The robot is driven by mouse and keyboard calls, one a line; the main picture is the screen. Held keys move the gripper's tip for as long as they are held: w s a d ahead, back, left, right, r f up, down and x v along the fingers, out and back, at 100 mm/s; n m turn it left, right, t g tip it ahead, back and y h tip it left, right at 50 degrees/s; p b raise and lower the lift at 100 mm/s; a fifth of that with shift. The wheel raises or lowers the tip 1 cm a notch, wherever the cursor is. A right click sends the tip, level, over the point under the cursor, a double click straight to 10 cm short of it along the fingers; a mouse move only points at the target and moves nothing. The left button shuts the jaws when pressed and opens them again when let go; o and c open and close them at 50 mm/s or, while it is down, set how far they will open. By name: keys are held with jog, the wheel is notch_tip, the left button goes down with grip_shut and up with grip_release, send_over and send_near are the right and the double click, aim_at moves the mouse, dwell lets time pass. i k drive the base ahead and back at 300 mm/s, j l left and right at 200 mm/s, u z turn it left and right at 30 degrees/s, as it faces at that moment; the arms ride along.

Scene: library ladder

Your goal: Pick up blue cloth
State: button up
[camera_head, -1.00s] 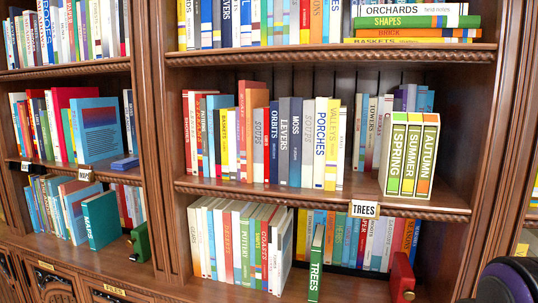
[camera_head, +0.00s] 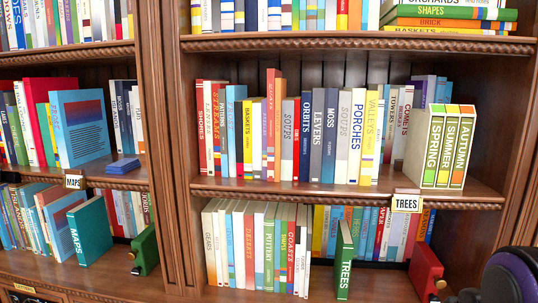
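A small folded blue cloth (camera_head: 123,166) lies flat near the front edge of the left bookcase's middle shelf (camera_head: 110,181). It is just right of a leaning light blue book (camera_head: 80,127) and above the "MAPS" label side of the shelf. Nothing touches it from above. My gripper is not in view. A dark rounded part with a purple ring at the lower right edge looks like a part of my own arm.
A wooden upright (camera_head: 166,140) separates the left bays from the middle bays. A "MAPS" label (camera_head: 73,181) hangs on the shelf edge left of the cloth. Below stand a teal "MAPS" book (camera_head: 90,232) and a green bookend (camera_head: 145,250). Upright books (camera_head: 124,115) stand behind the cloth.

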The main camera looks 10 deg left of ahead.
aim_at(122, 166)
jog(key=j, duration=0.65)
jog(key=j+z, duration=0.15)
jog(key=j, duration=0.5)
jog(key=k+j, duration=0.15)
jog(key=j, duration=0.45)
jog(key=j+z, duration=0.1)
jog(key=j, duration=0.55)
jog(key=k, duration=0.05)
